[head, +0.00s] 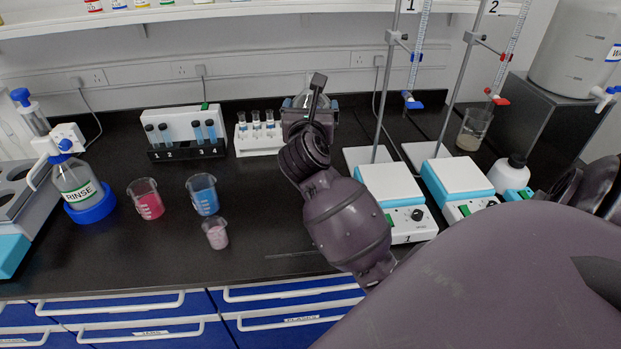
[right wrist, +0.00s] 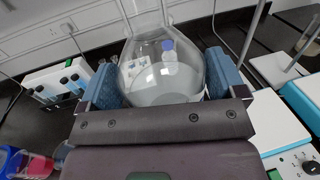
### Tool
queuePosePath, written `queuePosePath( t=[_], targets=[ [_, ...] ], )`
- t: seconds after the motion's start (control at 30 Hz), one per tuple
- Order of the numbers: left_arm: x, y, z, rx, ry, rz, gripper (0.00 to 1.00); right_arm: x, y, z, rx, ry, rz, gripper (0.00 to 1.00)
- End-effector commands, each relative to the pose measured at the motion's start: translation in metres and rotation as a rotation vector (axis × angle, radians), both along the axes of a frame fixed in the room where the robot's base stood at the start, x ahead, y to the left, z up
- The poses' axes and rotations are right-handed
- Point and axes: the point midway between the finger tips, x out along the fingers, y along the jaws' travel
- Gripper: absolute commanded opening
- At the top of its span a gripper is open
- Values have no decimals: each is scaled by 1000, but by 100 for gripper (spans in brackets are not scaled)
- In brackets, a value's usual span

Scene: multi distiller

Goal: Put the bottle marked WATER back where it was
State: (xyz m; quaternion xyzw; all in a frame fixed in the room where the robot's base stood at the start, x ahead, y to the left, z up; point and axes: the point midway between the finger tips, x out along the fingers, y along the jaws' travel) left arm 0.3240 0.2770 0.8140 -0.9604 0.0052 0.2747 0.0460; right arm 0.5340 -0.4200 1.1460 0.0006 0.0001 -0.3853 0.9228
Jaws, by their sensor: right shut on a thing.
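My right gripper (head: 310,103) is at the back middle of the bench, in front of the wall. In the right wrist view its blue finger pads (right wrist: 163,85) are shut on a clear rounded glass vessel (right wrist: 150,72). The vessel narrows upward and no marking shows on it. In the head view it is mostly hidden by my arm, and I cannot tell whether it touches the bench. No label reading WATER is fully readable. A large white container (head: 575,55) at the top right has a cut-off label starting with W.
Test-tube racks (head: 185,130) stand left of my gripper. Two hotplates (head: 390,183) with stands are to its right. Pink (head: 146,200) and blue (head: 203,195) beakers, a small beaker (head: 215,233) and a RINSE bottle (head: 77,180) are at left.

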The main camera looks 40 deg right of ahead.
Motion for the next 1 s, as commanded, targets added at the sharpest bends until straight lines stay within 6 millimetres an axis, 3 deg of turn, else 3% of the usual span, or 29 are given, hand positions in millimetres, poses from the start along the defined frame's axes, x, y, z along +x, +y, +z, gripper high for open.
queuePosePath(
  t=[0.6,0.73,1.0],
  targets=[
    [0,-1,-28,-1,9,-3,43,0,0,-120,-4,3,2,37],
    [-1,-1,-34,-1,14,-3,43,0,0,-138,-4,1,2,37],
    [-6,0,-40,-1,26,0,43,0,0,-153,-3,-1,2,37]
  ],
)
